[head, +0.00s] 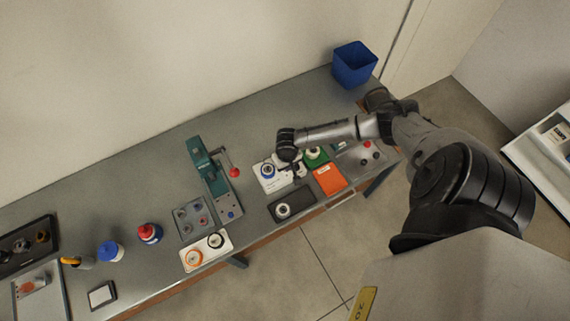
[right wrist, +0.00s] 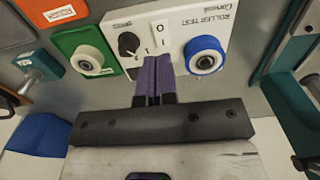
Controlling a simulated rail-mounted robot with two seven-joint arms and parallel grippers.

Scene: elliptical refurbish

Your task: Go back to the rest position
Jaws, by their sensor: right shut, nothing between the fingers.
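My right gripper (head: 299,170) reaches in from the right over the workbench (head: 120,180). In the right wrist view its purple fingers (right wrist: 152,62) are shut with nothing between them. The fingertips are at the lower edge of a white roller test panel (right wrist: 125,22), just below its white 0/1 rocker switch. I cannot tell whether they touch it. The panel carries a black knob (right wrist: 128,44) and a blue-rimmed roller (right wrist: 204,55). In the head view the gripper partly covers this panel (head: 268,184). My left gripper is not in view.
A green pad with a white roller (right wrist: 88,58) and an orange pad (head: 329,179) lie close by. A teal press (head: 203,165) with a red-knobbed lever stands left. A blue bin (head: 353,64) stands at the far end. Red and blue bottles (head: 149,233) stand farther left.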

